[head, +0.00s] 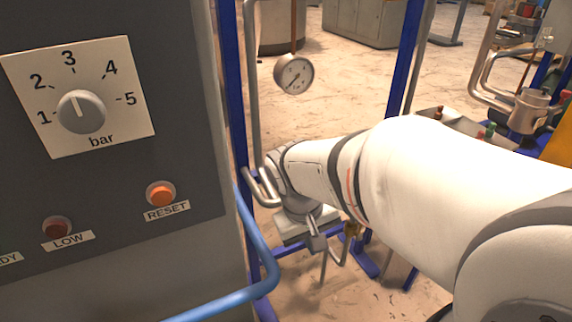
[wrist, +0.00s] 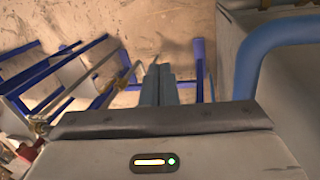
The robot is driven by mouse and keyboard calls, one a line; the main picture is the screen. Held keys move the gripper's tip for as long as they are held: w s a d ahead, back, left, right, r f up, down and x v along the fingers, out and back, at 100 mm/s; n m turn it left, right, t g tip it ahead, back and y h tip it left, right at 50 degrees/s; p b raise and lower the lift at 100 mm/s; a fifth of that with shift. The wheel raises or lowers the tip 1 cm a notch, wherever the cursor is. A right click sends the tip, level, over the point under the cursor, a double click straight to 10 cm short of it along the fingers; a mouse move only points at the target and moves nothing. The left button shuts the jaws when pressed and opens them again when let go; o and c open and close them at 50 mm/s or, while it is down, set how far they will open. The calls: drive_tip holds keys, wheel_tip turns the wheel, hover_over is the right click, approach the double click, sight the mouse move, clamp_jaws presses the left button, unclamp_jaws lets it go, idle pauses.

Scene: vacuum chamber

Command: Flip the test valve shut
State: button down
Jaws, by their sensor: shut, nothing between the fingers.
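My gripper (head: 317,242) points down beside the blue frame in the head view, below my white arm. In the wrist view its two fingers (wrist: 158,82) are together, with nothing between them. A small brass fitting (head: 352,230) on a thin pipe shows just right of my gripper in the head view, partly behind my arm; it may be the test valve. In the wrist view a thin grey pipe or lever lies just left of the fingertips, apart from them as far as I can tell. The valve's handle position cannot be made out.
A dark control panel (head: 185,110) with a bar dial (head: 82,111) and an orange reset button (head: 160,194) fills the left. A blue hose or rail (head: 262,250) curves below it. A pressure gauge (head: 294,74) stands behind my wrist. Open floor (head: 345,65) lies beyond.

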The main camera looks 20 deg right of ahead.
drive_tip(key=w+d+f+g+h+b, duration=0.25)
drive_tip(key=d+f+h+b, duration=0.2)
drive_tip(key=f, duration=0.25)
drive_tip(key=w+d+f+g+h+b, duration=0.1)
drive_tip(key=w+d+f+h+b, duration=0.35)
drive_tip(key=f, duration=0.35)
drive_tip(key=w+d+f+n+t+h+b, duration=0.1)
drive_tip(key=w+d+f+t+h+b, duration=0.1)
drive_tip(key=w+f+t+h+b, duration=0.3)
drive_tip(key=w+f+h+b, duration=0.1)
drive_tip(key=w+f+b, duration=0.3)
drive_tip(key=w+f, duration=0.2)
drive_tip(key=shift+w+d+f+n, duration=0.2)
drive_tip(key=shift+d+f+n, duration=0.15)
drive_tip(key=shift+f, duration=0.45)
drive_tip(key=shift+d, duration=0.1)
drive_tip(key=d, duration=0.4)
drive_tip(key=d+b, duration=0.1)
drive_tip(key=d, duration=0.4)
drive_tip(key=w+d+b, duration=0.1)
drive_tip(key=d, duration=0.4)
